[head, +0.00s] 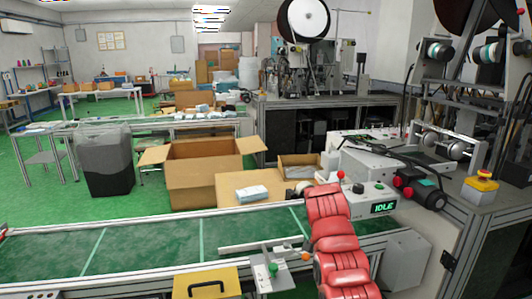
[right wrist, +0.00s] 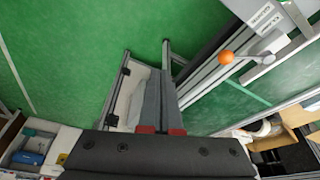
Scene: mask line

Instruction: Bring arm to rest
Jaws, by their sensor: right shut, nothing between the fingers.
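My right arm (head: 338,245), with red padded segments, comes up from the bottom edge in the head view, right of centre, in front of the machine. Its gripper cannot be made out there. In the right wrist view, my right gripper (right wrist: 160,75) shows two grey fingers with red parts at their base. They are together, with nothing between them, over green surface and next to a metal rail.
The green conveyor (head: 150,240) runs across the front. An orange knob (head: 306,256) stands close beside my right arm; it also shows in the wrist view (right wrist: 226,57). Behind are an open cardboard box (head: 203,180), a grey bin (head: 106,160) and a machine with an IDLE display (head: 384,208).

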